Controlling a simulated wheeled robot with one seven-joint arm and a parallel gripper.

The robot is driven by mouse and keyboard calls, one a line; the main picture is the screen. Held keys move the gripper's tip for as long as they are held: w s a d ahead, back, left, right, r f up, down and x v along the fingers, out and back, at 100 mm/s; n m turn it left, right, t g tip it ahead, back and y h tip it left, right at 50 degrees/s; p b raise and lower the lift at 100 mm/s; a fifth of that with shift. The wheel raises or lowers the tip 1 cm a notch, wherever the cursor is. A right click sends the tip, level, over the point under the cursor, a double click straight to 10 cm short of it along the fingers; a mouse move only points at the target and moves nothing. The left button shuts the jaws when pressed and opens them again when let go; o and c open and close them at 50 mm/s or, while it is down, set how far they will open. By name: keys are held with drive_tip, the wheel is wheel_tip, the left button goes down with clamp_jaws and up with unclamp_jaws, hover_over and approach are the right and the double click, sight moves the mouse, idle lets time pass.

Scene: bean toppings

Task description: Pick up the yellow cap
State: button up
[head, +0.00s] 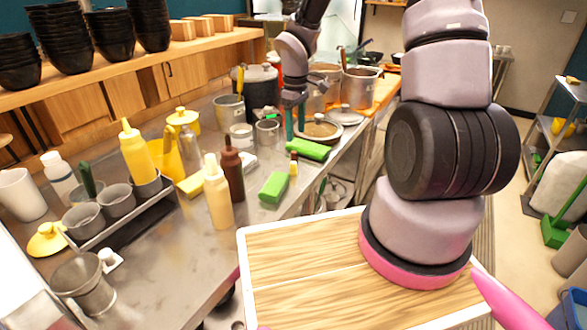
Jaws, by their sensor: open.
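A yellow cap (47,238), dome-shaped with a small knob, lies at the left of the steel counter, beside the grey cups. My gripper (295,120) points down over the far right part of the counter, near the pots. Its two teal fingers are apart with nothing visible between them. It is well away from both yellow pieces.
A yellow squeeze bottle (137,154), a cream bottle (217,195) and a brown bottle (231,171) stand mid-counter. Green blocks (273,187) lie near the front edge. A steel cup (83,285) stands at lower left. Black bowls (62,40) are stacked on the shelf.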

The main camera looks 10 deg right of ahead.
hover_over(293, 162)
wheel_tip(293, 162, down, 6)
drive_tip(key=shift+d, duration=0.1)
drive_tip(key=shift+f, duration=3.05)
drive_tip(key=c, duration=0.9)
